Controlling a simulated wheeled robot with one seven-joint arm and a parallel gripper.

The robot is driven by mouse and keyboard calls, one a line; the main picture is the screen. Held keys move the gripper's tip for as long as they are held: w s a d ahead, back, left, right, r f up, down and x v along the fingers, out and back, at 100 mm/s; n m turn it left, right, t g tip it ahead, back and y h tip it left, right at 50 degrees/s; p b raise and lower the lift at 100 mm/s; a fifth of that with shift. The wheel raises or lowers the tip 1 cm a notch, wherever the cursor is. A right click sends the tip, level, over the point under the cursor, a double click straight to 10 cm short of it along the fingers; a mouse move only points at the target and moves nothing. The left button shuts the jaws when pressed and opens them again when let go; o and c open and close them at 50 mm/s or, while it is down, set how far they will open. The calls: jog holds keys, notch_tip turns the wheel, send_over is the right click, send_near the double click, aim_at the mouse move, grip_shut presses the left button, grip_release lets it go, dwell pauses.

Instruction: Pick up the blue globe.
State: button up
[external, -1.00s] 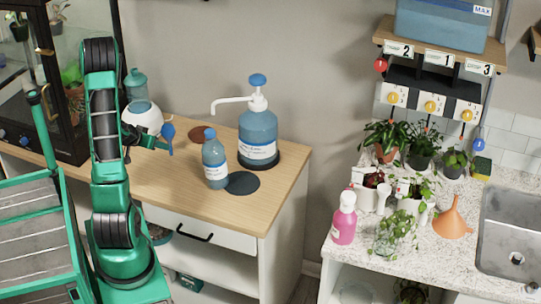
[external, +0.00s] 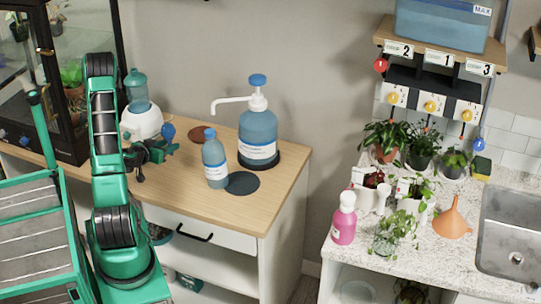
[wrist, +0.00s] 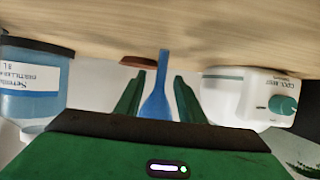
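The blue globe (external: 168,131) has a round head and a tapering stem. It is over the wooden counter, left of the blue bottle in the external view. My gripper (external: 170,148) is just below its head and hides its lower part. In the wrist view the blue stem (wrist: 157,98) runs between the two fingers of my gripper (wrist: 158,90), with a gap showing on both sides. The fingers are open. The round head is hidden there, and I cannot tell what the stem rests on.
A white humidifier (external: 143,121) stands close behind my gripper. A blue bottle (external: 214,160), a large pump bottle (external: 258,135) and a brown disc (external: 199,134) are to the right. A dark round mat (external: 243,184) lies on the wooden counter (external: 210,207), whose front is clear.

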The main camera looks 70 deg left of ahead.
jog(key=x, duration=0.6)
jog(key=shift+c, duration=0.4)
grip_shut()
